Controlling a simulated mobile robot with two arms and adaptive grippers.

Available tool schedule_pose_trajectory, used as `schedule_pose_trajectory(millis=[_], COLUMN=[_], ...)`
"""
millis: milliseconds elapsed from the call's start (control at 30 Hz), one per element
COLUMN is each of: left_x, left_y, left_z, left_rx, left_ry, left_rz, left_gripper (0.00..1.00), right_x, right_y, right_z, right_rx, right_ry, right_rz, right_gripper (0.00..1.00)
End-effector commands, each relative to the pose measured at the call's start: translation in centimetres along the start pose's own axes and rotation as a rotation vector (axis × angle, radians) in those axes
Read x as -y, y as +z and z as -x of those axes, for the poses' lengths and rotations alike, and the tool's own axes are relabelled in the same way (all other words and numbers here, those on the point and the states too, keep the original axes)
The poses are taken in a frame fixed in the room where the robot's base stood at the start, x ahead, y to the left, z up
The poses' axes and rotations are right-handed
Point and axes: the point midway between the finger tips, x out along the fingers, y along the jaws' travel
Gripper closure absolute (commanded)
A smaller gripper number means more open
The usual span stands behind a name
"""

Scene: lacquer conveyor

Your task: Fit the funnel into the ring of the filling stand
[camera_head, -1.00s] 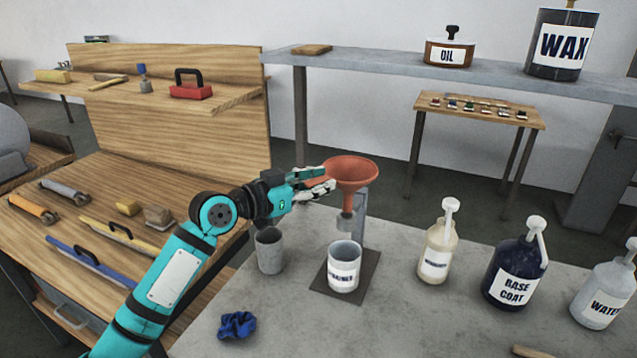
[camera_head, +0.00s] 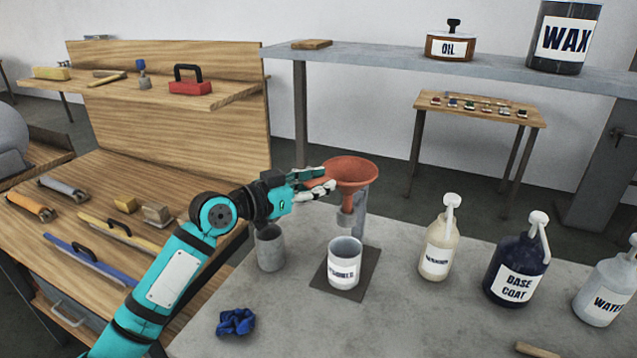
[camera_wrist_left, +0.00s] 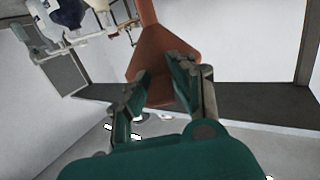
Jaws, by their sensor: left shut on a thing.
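An orange-brown funnel (camera_head: 351,172) is upright above the filling stand (camera_head: 361,215) in the head view, its wide mouth up. My left gripper (camera_head: 326,182) is shut on the left side of the funnel. The wrist view shows the funnel (camera_wrist_left: 160,62) between the two fingers of my left gripper (camera_wrist_left: 158,85). A grey ring-like part (camera_head: 346,221) shows right under the funnel, beside the stand's post. I cannot tell whether the spout sits inside the ring. A labelled white cup (camera_head: 344,268) stands on the stand's dark base below. My right gripper is not in view.
A grey cup (camera_head: 269,248) stands left of the stand, under my left gripper. A blue cloth (camera_head: 236,322) lies at the front. Pump bottles (camera_head: 437,245) stand to the right, including a base coat bottle (camera_head: 514,265). The table front is mostly clear.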

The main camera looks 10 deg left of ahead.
Motion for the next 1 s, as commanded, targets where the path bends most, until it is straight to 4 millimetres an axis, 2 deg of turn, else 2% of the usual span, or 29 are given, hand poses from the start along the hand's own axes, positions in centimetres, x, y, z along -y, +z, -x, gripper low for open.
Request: schedule_pose_trajectory(millis=[1000], left_x=[0.0], left_y=[2.7], left_z=[-0.3], left_rx=[0.000], left_ry=[0.000], left_rz=[0.000], left_gripper=[1.00], right_x=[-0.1], right_y=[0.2], right_z=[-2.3], right_rx=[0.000], right_ry=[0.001], right_rz=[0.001], right_gripper=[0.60])
